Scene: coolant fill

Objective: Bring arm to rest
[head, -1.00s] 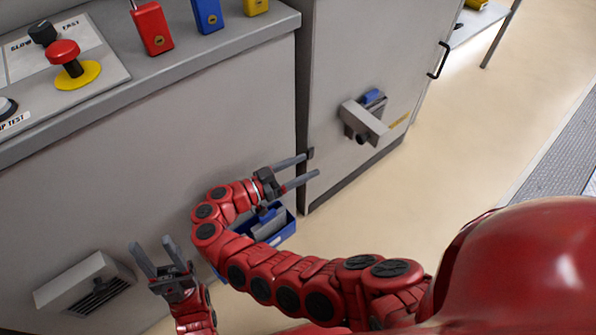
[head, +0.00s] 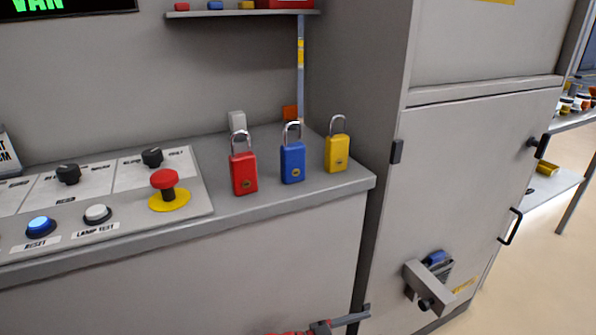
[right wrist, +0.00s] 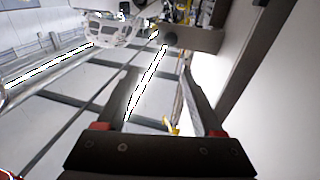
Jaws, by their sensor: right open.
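My right gripper (head: 345,321) shows only in part at the bottom edge of the head view, in front of the grey console and near the cabinet's lower left edge. In the right wrist view my right gripper (right wrist: 160,72) has its two fingers apart, with nothing held between them. Most of the right arm is below the head view. My left gripper is out of view.
The console top (head: 300,205) bears red (head: 244,173), blue (head: 292,162) and yellow (head: 336,153) padlocks and a red mushroom button (head: 165,180). A grey cabinet (head: 465,190) with a protruding latch (head: 425,285) stands right. Open floor (head: 545,275) lies beyond.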

